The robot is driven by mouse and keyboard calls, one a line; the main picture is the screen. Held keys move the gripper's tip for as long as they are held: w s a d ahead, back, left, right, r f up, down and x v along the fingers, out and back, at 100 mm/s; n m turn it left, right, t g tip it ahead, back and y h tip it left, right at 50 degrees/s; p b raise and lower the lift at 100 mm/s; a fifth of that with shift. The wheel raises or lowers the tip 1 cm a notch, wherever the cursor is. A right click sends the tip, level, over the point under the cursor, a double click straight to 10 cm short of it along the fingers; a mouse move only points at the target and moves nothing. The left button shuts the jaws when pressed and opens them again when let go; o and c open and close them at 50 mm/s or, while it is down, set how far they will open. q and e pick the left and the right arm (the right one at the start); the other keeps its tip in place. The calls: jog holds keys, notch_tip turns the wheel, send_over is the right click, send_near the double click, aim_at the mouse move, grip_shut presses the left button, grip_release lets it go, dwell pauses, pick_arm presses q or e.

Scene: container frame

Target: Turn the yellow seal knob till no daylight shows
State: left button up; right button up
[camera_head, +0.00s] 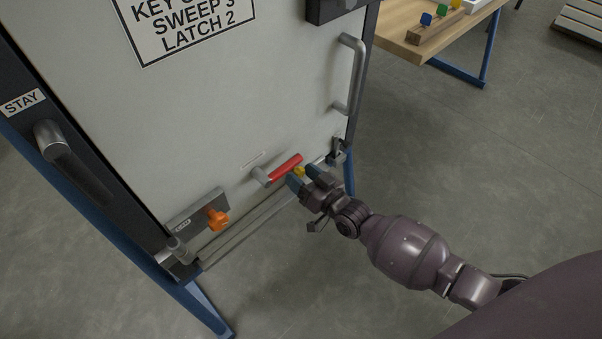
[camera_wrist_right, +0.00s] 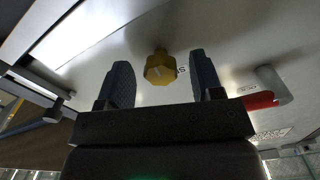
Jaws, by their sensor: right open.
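The yellow seal knob (camera_wrist_right: 160,68) sits on the white door panel (camera_head: 215,100). In the right wrist view it lies between and just beyond the two fingertips of my right gripper (camera_wrist_right: 163,72), with a gap on each side. In the head view only a small part of the yellow knob (camera_head: 299,171) shows beside the fingers of my right gripper (camera_head: 308,178). My right gripper is open and holds nothing. A bright strip shows at the upper left of the right wrist view; I cannot tell whether it is daylight at the seal. My left gripper is not in view.
A red-handled lever (camera_head: 285,167) is close beside my right gripper. An orange knob (camera_head: 217,219) is on a plate at the lower left. A grey pull handle (camera_head: 354,75) is on the right side of the panel. A wooden table (camera_head: 400,22) stands behind at right.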

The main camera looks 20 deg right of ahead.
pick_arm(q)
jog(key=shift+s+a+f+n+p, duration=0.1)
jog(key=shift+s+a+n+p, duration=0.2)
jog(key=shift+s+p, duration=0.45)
pick_arm(e)
jog(key=v, duration=1)
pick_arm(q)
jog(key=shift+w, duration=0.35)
pick_arm(e)
jog(key=shift+r, duration=0.15)
